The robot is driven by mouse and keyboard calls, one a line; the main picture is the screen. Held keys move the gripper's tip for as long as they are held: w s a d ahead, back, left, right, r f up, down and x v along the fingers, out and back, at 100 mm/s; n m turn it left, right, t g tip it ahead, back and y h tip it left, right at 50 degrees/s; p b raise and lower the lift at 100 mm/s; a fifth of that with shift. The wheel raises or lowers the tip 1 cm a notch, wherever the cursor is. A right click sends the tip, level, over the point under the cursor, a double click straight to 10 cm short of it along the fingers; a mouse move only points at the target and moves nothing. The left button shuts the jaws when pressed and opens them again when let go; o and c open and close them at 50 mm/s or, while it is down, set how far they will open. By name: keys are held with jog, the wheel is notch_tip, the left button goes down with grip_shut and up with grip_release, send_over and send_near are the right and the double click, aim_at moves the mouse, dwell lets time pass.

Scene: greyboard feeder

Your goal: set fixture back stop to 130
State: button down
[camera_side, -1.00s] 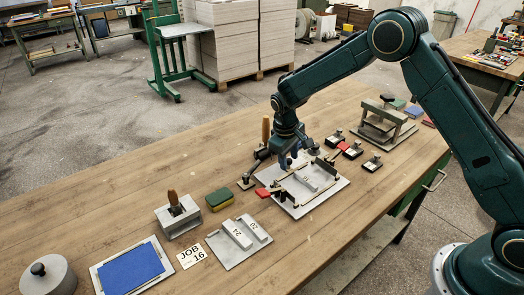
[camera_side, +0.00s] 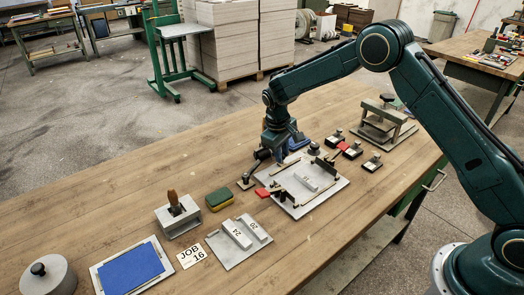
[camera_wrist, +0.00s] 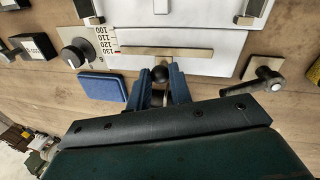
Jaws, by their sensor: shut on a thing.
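The fixture (camera_side: 337,185) is a pale plate on the bench, with a grey block (camera_side: 306,183) on it. In the wrist view its plate (camera_wrist: 210,15) carries a printed scale (camera_wrist: 106,42) reading 100 to 130. The back stop (camera_wrist: 170,53) is a flat bar across the plate, roughly level with the 130 mark; the exact reading is hard to tell. My gripper (camera_wrist: 157,80) has its blue fingers shut on the back stop's dark ball knob (camera_wrist: 160,73). In the side view my gripper (camera_side: 287,158) is at the fixture's far edge, and the knob is hidden.
A dark round knob (camera_wrist: 76,53) and a blue pad (camera_wrist: 102,86) lie left of the stop in the wrist view; a lever clamp (camera_wrist: 263,82) is at right. Several small black blocks (camera_side: 353,151) and a press (camera_side: 385,125) stand right of the fixture. A green-yellow sponge (camera_side: 219,199) lies left.

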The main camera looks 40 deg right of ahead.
jog(key=shift+w+r, duration=0.1)
jog(key=shift+w, duration=0.15)
jog(key=c, duration=1.6)
grip_release()
jog(key=o, duration=0.3)
jog(key=shift+o, duration=0.2)
notch_tip(320, 180, up, 14)
jog(key=a, duration=0.2)
jog(key=shift+s+a+f, duration=0.25)
jog(key=shift+s+a, duration=0.05)
